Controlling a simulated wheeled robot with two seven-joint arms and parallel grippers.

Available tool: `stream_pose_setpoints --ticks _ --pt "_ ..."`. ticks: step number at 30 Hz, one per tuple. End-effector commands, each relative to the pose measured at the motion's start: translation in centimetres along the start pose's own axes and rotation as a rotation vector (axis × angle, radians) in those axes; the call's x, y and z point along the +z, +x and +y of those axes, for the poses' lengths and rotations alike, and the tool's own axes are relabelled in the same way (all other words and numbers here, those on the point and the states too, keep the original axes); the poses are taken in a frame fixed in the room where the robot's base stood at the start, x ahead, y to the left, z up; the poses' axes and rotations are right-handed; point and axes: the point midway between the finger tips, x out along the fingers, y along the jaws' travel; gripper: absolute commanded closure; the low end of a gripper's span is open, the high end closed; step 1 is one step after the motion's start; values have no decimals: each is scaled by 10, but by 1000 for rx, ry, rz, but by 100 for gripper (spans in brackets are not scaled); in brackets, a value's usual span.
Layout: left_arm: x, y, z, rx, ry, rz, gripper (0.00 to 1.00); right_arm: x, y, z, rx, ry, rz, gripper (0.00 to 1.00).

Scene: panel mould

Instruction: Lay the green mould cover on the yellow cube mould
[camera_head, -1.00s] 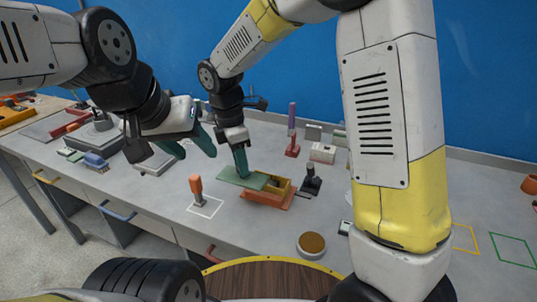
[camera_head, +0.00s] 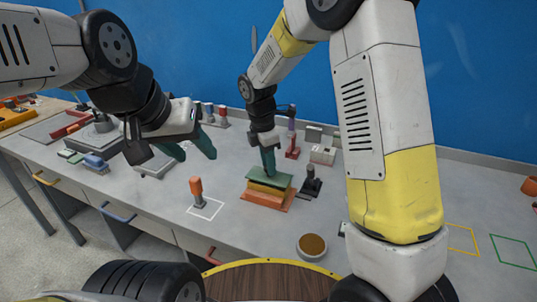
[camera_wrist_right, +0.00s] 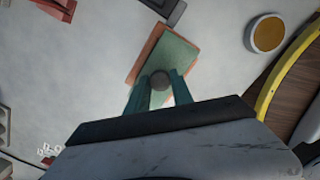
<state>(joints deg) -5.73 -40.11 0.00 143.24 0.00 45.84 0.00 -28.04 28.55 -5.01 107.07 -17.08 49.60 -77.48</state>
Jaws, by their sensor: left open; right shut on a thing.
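The green mould cover (camera_head: 276,178) is over the yellow cube mould (camera_head: 263,189), which sits on an orange base (camera_head: 262,201) on the bench. I cannot tell whether the cover rests on the mould or is just above it. My right gripper (camera_head: 268,165) points down and is shut on the cover's knob. In the right wrist view the teal fingers (camera_wrist_right: 158,92) are either side of the dark round knob (camera_wrist_right: 159,79), with the green cover (camera_wrist_right: 176,58) below. The cover hides most of the mould there. My left gripper (camera_head: 187,150) is open and empty, above the bench at left.
An orange-handled tool (camera_head: 196,189) stands in a white square outline left of the mould. A dark-handled stamp (camera_head: 311,181) is close to its right. A round brown-topped dish (camera_head: 312,246) is in front. Bench around the outlines at right is clear.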

Motion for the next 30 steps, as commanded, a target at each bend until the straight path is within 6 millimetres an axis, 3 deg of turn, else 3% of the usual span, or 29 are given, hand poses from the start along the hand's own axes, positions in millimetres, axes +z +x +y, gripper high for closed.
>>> stream_pose_setpoints --ticks 17,18,21,30 --pt "0 0 0 0 0 0 51 -2 11 0 1 -1 0 100" --pt "0 0 0 0 0 0 51 -2 12 0 1 -1 0 68" --pt "0 0 0 0 0 0 51 -2 11 0 1 0 0 51" --pt "0 0 0 0 0 0 51 -2 11 0 1 0 0 51"
